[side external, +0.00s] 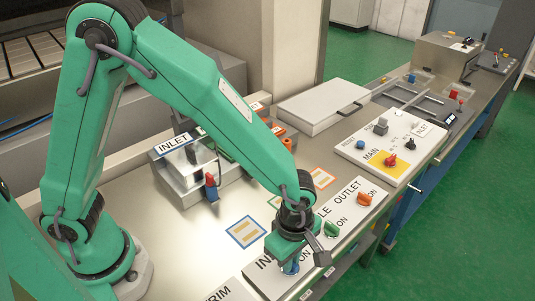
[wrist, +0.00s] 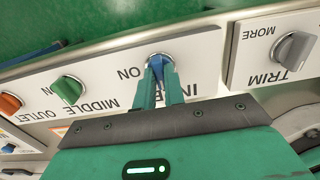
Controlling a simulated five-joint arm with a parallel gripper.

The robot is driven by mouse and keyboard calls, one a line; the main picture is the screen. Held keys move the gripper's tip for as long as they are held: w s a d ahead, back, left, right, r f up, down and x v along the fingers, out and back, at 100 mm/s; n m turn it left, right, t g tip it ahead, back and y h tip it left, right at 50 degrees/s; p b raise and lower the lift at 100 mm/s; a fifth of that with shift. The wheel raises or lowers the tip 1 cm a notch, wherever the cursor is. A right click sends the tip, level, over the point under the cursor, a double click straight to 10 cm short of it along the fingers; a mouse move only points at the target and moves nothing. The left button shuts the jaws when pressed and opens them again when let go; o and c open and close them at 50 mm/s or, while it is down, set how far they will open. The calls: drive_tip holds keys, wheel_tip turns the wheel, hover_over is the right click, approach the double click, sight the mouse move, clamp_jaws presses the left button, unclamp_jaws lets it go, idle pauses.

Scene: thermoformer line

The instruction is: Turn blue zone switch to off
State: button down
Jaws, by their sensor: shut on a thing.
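The blue zone switch is a small blue knob (wrist: 157,60) on a white panel (wrist: 212,62) lettered INLET, MIDDLE and OUTLET. In the wrist view it sits by the INLET lettering, with an ON mark to its left. My gripper (wrist: 160,72) is shut on the knob, one finger on each side. In the side external view my gripper (side external: 290,262) points down at the panel's near end, and a bit of blue shows under it. The fingers hide much of the knob and part of the INLET lettering, so I cannot tell its exact setting.
A green knob (side external: 331,229) and an orange knob (side external: 364,199) stand farther along the same panel. A grey TRIM knob (wrist: 294,48) is on a separate plate close by. A metal INLET block (side external: 185,165) stands behind.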

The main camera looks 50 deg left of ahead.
idle(0.3)
drive_tip(key=c, duration=1.5)
unclamp_jaws()
drive_tip(key=shift+r, duration=0.15)
drive_tip(key=shift+r, duration=3.8)
drive_tip(key=shift+a+r, duration=0.1)
